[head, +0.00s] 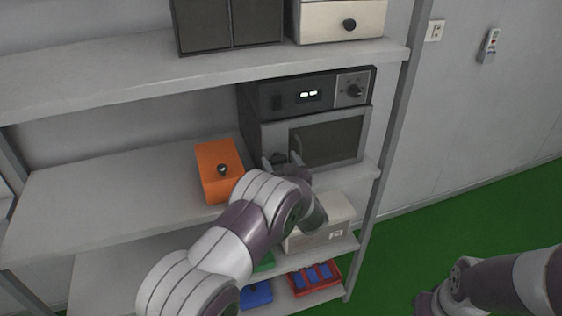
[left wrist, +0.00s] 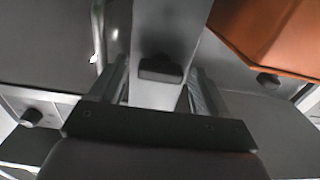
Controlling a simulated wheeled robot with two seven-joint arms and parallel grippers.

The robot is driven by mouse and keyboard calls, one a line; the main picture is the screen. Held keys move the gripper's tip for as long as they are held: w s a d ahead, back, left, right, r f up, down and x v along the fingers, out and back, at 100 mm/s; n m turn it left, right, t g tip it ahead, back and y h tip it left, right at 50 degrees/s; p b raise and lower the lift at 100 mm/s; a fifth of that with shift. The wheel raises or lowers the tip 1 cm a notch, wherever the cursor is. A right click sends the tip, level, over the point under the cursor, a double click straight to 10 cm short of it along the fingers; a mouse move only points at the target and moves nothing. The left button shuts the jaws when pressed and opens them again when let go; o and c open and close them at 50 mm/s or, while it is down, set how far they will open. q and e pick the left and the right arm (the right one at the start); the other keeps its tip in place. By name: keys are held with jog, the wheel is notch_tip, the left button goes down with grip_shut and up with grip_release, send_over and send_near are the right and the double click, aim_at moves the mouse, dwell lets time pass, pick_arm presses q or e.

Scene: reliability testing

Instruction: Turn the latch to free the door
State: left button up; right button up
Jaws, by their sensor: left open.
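The dark oven (head: 306,92) stands on the middle shelf, with a grey-framed door (head: 335,138) and a dark window. The door looks closed. A small dark latch block (left wrist: 160,70) sits on a grey strip in the left wrist view. My left gripper (head: 278,162) is at the left side of the oven door, by its upright handle (head: 297,147). In the left wrist view my left gripper (left wrist: 160,85) is open, with one finger on each side of the latch and gaps showing. My right arm enters at the lower right; its gripper is out of frame.
An orange box (head: 216,170) with a dark knob stands left of the oven, close to my left arm. A pale box (head: 325,226), a red tray (head: 331,281) and a blue bin (head: 257,294) are on lower shelves. The shelf above carries cabinets. Green floor (head: 440,215) is clear at right.

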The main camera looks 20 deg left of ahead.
pick_arm(q)
jog(key=shift+d, duration=0.1)
jog(key=c, duration=1.1)
jog(key=shift+o, duration=0.3)
jog(key=shift+f+n+b, duration=0.2)
jog(key=shift+n+b, duration=0.6)
jog(key=shift+b, duration=0.35)
jog(key=n+b, duration=0.7)
jog(key=b, duration=0.1)
jog(key=n+b, duration=0.7)
jog(key=b, duration=0.2)
jog(key=shift+s+a+f, duration=0.1)
jog(key=shift+a+f, duration=0.1)
jog(key=shift+r+n+b, duration=0.15)
jog(key=shift+n+b, duration=1.05)
jog(key=shift+b, duration=0.35)
jog(key=o, duration=1)
jog(key=shift+o, duration=0.2)
jog(key=shift+r, duration=0.1)
